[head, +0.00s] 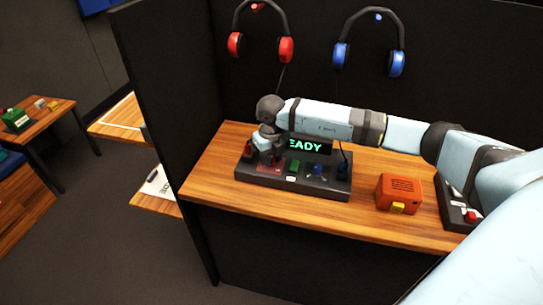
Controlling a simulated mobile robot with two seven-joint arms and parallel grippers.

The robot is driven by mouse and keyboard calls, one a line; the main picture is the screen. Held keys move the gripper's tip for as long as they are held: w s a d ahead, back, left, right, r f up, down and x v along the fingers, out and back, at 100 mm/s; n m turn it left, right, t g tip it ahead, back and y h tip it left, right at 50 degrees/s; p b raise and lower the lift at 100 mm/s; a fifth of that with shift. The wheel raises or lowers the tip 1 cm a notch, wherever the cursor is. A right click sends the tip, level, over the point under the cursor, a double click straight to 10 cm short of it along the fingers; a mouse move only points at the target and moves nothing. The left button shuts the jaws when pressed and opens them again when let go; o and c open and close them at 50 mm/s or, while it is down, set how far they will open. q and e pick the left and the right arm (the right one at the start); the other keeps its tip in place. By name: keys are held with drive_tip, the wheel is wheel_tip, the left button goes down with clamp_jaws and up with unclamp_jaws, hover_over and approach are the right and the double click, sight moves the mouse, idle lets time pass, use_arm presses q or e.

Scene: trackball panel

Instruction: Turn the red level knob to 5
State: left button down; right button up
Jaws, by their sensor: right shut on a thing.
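The dark control panel (292,186) lies on the wooden desk with a lit display (306,145) behind it that reads "EADY" in the part that shows. A red control (268,168) sits at the panel's left part, under my right gripper (270,157). My right arm reaches in from the right and its gripper points down onto that red part. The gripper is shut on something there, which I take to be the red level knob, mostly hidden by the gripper. The knob's pointer and scale numbers cannot be read. My left gripper does not show.
A green control (294,166) and a blue control (318,170) stand right of the gripper on the panel. An orange box (399,193) stands further right. Red headphones (262,32) and blue headphones (370,45) hang on the dark back wall. The desk front is clear.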

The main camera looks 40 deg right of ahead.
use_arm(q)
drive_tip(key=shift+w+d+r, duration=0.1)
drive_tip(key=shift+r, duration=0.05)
use_arm(e)
drive_tip(key=o, duration=0.9)
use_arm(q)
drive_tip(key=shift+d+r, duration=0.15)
use_arm(e)
drive_tip(key=shift+r, duration=0.1)
drive_tip(key=shift+r, duration=0.3)
wheel_tip(320, 180, up, 13)
drive_tip(key=shift+r, duration=0.1)
